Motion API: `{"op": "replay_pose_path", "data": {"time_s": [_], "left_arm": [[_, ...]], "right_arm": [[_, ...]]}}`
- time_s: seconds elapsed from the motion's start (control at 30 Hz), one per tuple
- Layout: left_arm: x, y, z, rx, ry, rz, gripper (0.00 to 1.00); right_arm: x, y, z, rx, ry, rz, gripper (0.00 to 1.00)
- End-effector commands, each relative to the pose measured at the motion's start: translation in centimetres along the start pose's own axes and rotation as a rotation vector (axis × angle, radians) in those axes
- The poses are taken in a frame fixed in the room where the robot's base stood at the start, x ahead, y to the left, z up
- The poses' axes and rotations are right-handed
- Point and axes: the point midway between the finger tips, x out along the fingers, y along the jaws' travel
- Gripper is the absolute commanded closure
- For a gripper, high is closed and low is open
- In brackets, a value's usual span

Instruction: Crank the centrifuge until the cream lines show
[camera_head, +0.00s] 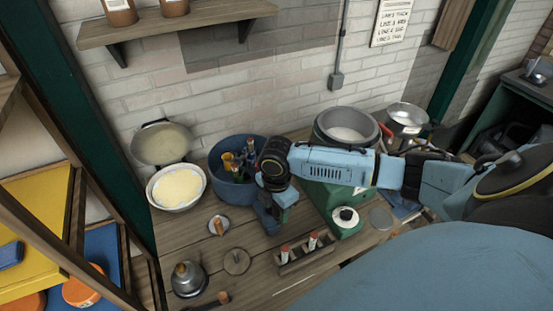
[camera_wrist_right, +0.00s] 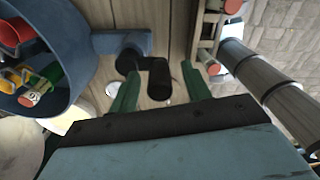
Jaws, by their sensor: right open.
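The centrifuge is a round blue tub (camera_head: 230,185) on the wooden bench, with several coloured tube holders (camera_head: 240,163) inside. In the right wrist view the tub (camera_wrist_right: 76,28) is at the left, with red, yellow and green parts in it. A blue arm (camera_wrist_right: 108,43) sticks out of its side to a black crank handle (camera_wrist_right: 158,80). My right gripper (camera_wrist_right: 160,88) is open, its green fingers on either side of the handle; I cannot tell whether they touch it. In the head view my right gripper (camera_head: 272,222) points down just right of the tub. My left gripper is not in view.
A wooden rack (camera_head: 306,262) with red-capped tubes stands at the bench front. A green machine with a steel bowl (camera_head: 347,118) is to the right. A cream-filled bowl (camera_head: 176,187) stands left of the tub. A metal flask (camera_head: 187,278) and small round lids sit in front.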

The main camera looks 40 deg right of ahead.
Motion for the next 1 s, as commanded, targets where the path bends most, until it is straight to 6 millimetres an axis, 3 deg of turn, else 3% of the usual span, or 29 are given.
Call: {"op": "replay_pose_path", "data": {"time_s": [0.17, 1.0], "left_arm": [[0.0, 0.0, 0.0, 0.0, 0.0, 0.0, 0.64], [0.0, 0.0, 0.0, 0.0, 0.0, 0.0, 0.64]], "right_arm": [[-0.3, 0.0, 0.0, 0.0, 0.0, 0.001, 0.52], [-6.9, 0.1, 0.0, 0.0, 0.001, 0.002, 0.52]]}}
